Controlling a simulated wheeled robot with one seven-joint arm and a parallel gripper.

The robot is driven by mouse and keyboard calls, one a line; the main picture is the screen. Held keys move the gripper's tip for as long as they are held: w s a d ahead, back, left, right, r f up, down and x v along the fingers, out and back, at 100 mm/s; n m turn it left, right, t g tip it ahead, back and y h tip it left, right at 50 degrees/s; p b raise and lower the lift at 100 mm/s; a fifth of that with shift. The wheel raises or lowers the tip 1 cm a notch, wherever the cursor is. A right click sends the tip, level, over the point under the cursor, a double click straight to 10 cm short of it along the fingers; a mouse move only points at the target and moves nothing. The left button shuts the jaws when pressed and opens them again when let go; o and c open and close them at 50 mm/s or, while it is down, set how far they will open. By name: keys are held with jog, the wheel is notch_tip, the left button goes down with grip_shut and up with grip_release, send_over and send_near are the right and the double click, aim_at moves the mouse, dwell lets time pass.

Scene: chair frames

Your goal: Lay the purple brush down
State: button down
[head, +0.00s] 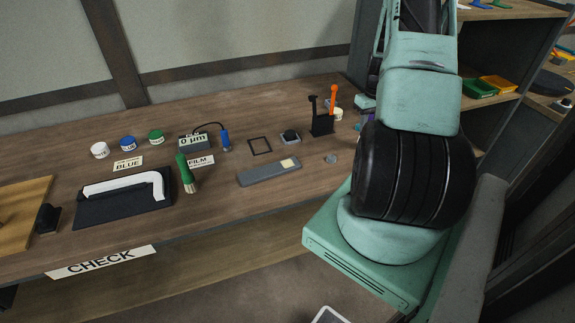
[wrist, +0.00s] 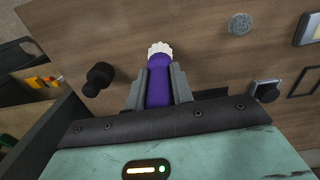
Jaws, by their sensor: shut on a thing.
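The purple brush (wrist: 158,88) is between the two grey fingers of my gripper (wrist: 158,78) in the wrist view, and the fingers are shut on its handle. Its white bristle end (wrist: 160,49) sticks out past the fingertips over the wooden bench. I cannot tell whether the bristles touch the bench top. In the head view my arm hides most of the gripper and brush; only a small purple spot shows beside the arm, at the bench's right end.
On the bench (head: 225,185), a green brush (head: 187,173) stands upright, left of a grey flat bar (head: 269,172). A black stand (head: 322,125) holds black and orange-handled tools. A small round disc (head: 331,158) lies near the right end. Clear wood surrounds the disc.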

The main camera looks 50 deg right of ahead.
jog(key=shift+f+b, duration=0.6)
jog(key=shift+f, duration=0.45)
jog(key=c, duration=1.1)
grip_release()
notch_tip(320, 180, up, 17)
jog(key=b, duration=0.3)
jog(key=shift+r, duration=0.2)
